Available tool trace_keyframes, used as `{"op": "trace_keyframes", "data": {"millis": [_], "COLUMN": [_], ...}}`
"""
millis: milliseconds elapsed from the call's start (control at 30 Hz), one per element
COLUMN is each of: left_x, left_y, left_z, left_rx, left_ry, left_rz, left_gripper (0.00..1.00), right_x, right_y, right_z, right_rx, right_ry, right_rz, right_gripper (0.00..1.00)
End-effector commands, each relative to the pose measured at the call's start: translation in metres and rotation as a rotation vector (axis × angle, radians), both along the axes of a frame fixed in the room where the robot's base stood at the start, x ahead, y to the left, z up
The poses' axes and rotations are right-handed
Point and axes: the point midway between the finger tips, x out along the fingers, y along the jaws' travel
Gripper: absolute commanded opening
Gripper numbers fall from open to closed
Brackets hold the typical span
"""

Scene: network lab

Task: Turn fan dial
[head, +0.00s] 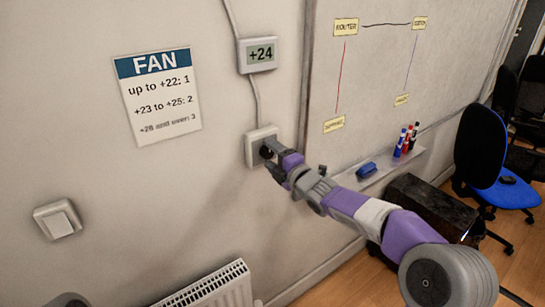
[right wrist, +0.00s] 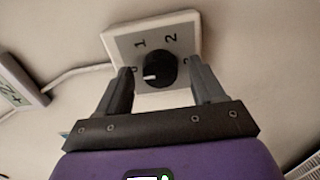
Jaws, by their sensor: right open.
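The fan dial is a round black knob (right wrist: 159,70) on a square white wall plate (right wrist: 118,45) marked 0, 1, 2 and a partly hidden last mark. Its white pointer line points left, to the 0. In the head view the plate (head: 252,150) is on the wall below the display, the knob partly covered by my gripper. My right gripper (head: 273,162) is open, its fingers on either side of the knob with visible gaps in the right wrist view (right wrist: 160,80). The display (head: 260,54) reads +24. The FAN sign (head: 158,95) gives +23 to +25: 2.
A white switch (head: 58,219) is on the wall at left, with a radiator (head: 205,292) below. At right are a whiteboard (head: 375,75), a marker ledge (head: 415,160), a black box (head: 420,203) and a blue chair (head: 480,150).

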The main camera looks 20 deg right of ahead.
Motion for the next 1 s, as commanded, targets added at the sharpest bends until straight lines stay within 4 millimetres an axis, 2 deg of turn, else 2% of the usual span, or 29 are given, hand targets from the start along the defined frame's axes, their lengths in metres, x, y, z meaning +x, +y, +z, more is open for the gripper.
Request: {"op": "trace_keyframes", "data": {"millis": [100,467,767,1000], "left_x": [0.0,0.0,-0.0001,0.0], "left_y": [0.0,0.0,0.0,0.0], "left_z": [0.0,0.0,0.0012,0.005], "left_rx": [0.0,0.0,0.0,0.0], "left_ry": [0.0,0.0,0.0,0.0], "left_rz": [0.0,0.0,0.0,0.0], "left_gripper": [0.43,0.43,0.43,0.43], "right_x": [-0.0003,-0.0004,-0.0005,-0.0006], "right_y": [0.0001,0.0,-0.0001,0.0001], "right_z": [0.0,-0.0001,0.0,0.0004], "right_rx": [0.0,0.001,0.035,0.16], "right_ry": [0.0,0.0,0.013,0.059], "right_rz": [0.0,0.0,0.0,0.001], "right_gripper": [0.68,0.13,0.12,0.12]}}
